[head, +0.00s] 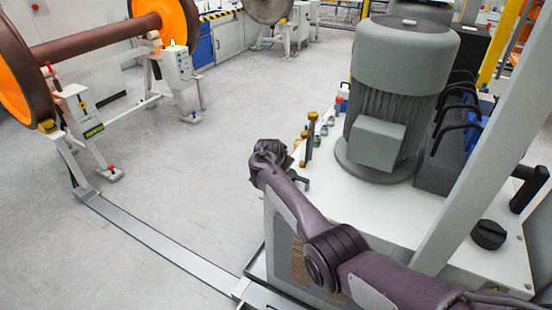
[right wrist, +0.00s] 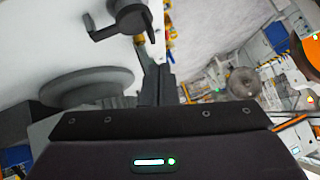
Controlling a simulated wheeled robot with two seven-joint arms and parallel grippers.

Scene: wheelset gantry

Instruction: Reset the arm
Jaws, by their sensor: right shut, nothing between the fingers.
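My right arm reaches in from the lower right of the head view, and its purple-grey wrist end (head: 270,160) hangs beside the left edge of the white machine top (head: 430,215). The fingers cannot be made out clearly there. In the right wrist view my right gripper (right wrist: 154,75) shows as dark fingers, shut and empty. A black lever handle (right wrist: 128,20) appears just beyond the fingertips; whether they touch it I cannot tell. My left gripper is not in view.
A big grey motor (head: 400,75) stands on the machine top, with small brass-coloured fittings (head: 311,122) near its left edge. A black knob (head: 488,234) sits at the right. A wheelset with orange wheels (head: 165,18) rests on stands at left. The grey floor (head: 190,180) between is open.

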